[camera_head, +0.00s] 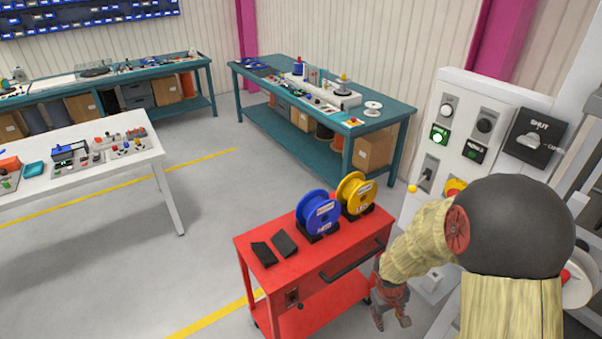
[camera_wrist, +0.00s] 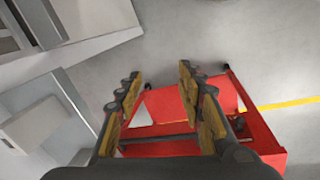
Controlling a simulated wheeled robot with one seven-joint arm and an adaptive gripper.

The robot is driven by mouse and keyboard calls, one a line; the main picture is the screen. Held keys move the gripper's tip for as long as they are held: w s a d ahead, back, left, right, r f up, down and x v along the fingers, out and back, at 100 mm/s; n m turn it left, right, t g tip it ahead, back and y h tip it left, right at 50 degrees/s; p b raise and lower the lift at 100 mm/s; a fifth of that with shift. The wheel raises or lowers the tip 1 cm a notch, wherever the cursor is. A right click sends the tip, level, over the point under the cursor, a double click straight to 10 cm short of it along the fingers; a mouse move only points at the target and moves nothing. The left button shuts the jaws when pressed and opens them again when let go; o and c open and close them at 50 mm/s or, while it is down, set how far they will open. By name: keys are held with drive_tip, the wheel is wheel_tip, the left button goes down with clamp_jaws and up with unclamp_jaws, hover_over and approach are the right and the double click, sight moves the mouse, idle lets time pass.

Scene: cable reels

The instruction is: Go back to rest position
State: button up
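My gripper (camera_head: 391,304) hangs low in the head view, pointing down beside the right front of the red cart (camera_head: 268,281). In the wrist view my gripper (camera_wrist: 160,95) has its two fingers well apart with nothing between them, so it is open and empty. The red cart also shows in the wrist view (camera_wrist: 255,128), below and beyond the fingers. A blue reel (camera_head: 318,214) and a yellow reel (camera_head: 355,194) stand upright on the cart's top. My arm covers part of the control panel.
Two black holders (camera_head: 264,253) lie bare on the cart top. The control panel (camera_head: 448,110) with buttons and a shut switch stands close on the right. A white table (camera_head: 140,148) and a teal bench (camera_head: 390,122) stand farther off. Grey floor is clear left of the cart.

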drive_tip(key=s+a+r+m+t, duration=0.1)
drive_tip(key=s+r, duration=0.4)
drive_tip(key=r, duration=0.5)
drive_tip(key=s+a+r+m+t+y, duration=0.1)
drive_tip(key=s+a+r+t, duration=0.1)
drive_tip(key=s+r, duration=0.4)
drive_tip(key=s+a+r+m+t+y, duration=0.1)
drive_tip(key=s+a+r, duration=0.2)
drive_tip(key=r, duration=1.3)
drive_tip(key=s, duration=0.3)
drive_tip(key=shift+a+t, duration=0.35)
drive_tip(key=shift+t, duration=0.05)
drive_tip(key=shift+w+r, duration=0.1)
drive_tip(key=shift+c, duration=0.2)
